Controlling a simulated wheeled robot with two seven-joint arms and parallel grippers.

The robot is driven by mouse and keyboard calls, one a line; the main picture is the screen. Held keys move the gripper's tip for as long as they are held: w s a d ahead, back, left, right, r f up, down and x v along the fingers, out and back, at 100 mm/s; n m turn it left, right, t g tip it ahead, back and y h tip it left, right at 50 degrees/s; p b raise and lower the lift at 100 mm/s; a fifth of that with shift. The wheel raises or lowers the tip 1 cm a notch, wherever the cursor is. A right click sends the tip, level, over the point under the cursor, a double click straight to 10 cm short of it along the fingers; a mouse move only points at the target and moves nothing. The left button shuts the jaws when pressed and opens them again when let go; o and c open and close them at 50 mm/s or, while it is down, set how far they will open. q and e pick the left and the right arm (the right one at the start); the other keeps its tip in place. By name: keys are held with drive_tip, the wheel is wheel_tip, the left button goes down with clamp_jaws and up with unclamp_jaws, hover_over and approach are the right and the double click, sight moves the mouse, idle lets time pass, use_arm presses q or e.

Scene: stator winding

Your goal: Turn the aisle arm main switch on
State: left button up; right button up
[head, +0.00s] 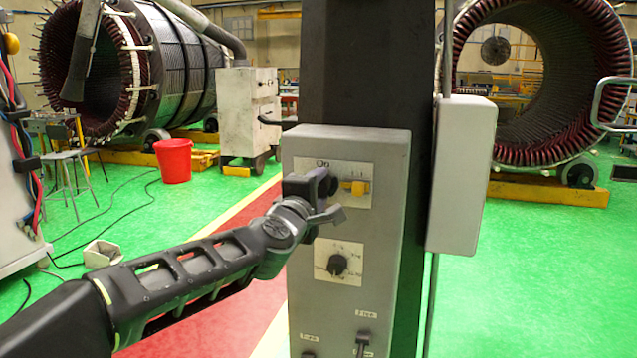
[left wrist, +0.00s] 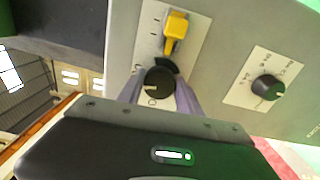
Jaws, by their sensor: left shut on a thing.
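A grey control box (head: 385,160) is fixed to a dark column. Its upper label plate (head: 352,170) reads "On" and carries a black rotary switch (head: 334,187) with a yellow piece (head: 357,187) beside it. My left gripper (head: 322,190) reaches in from the left and covers part of the switch. In the left wrist view its fingers (left wrist: 166,92) are closed around the black switch (left wrist: 158,82), with the yellow piece (left wrist: 175,28) just beyond. The switch's exact setting is hard to read. My right gripper is not in view.
A second black knob (head: 338,264) sits lower on the box, also in the left wrist view (left wrist: 268,88). Small levers (head: 362,342) are below. A plain grey box (head: 462,175) hangs on the column's right. A red bucket (head: 174,160) stands behind on the green floor.

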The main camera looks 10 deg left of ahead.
use_arm(q)
drive_tip(key=shift+m+p, duration=0.5)
drive_tip(key=shift+m, duration=0.9)
drive_tip(key=shift+f, duration=0.1)
drive_tip(key=o, duration=1.4)
drive_tip(key=shift+c, duration=0.2)
drive_tip(key=s, duration=0.7)
drive_tip(key=shift+s+a+b, duration=0.25)
drive_tip(key=shift+s+b, duration=0.05)
drive_tip(key=shift+s, duration=0.1)
